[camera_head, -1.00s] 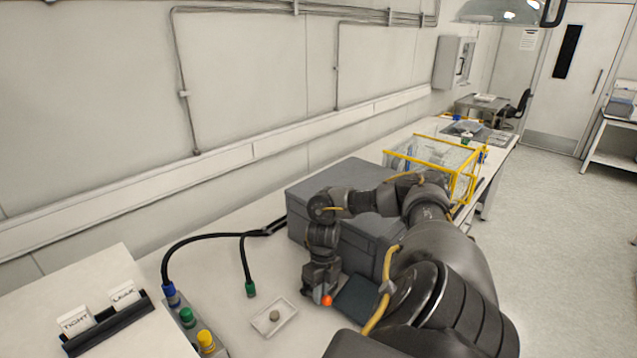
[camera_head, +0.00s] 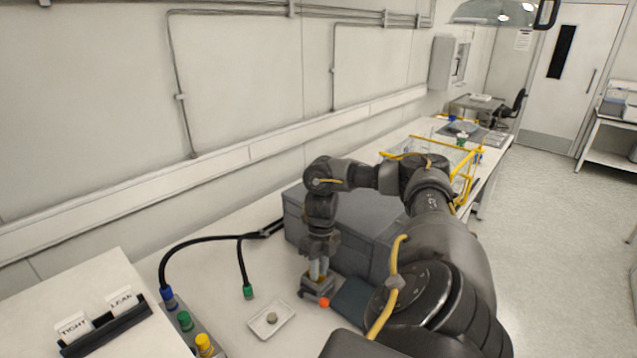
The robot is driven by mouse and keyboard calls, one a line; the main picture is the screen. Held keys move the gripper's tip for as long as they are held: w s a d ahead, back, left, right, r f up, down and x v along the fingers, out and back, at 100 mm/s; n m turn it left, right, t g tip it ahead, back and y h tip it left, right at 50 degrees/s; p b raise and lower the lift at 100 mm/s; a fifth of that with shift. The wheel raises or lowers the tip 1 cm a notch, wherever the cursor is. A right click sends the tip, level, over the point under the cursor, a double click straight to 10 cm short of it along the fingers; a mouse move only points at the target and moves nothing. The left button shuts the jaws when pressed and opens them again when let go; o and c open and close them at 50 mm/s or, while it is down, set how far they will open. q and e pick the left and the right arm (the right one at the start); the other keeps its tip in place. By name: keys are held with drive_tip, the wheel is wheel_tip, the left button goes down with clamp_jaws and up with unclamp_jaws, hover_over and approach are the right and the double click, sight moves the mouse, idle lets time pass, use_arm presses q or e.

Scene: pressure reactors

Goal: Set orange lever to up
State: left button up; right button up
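The orange lever shows as a round orange knob (camera_head: 323,302) at the front of a small dark grey block (camera_head: 316,287) on the bench. I cannot make out the lever's shaft or its exact angle. My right gripper (camera_head: 318,270) points down just above and behind the knob, over the block. Its pale fingers show, but they are too small to tell whether they are apart or closed, or whether they touch the block. The orange knob is not between them. My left gripper is not in view.
A large grey box (camera_head: 350,222) stands right behind my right gripper. A white tray (camera_head: 272,319) with a small round piece lies to the left. Black hoses, coloured connectors and a TIGHT/LEAK card holder (camera_head: 105,325) are further left. Bare bench lies between hoses and box.

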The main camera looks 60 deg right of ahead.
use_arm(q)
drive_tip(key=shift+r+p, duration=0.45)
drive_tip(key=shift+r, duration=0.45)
use_arm(e)
drive_tip(key=shift+v, duration=1.1)
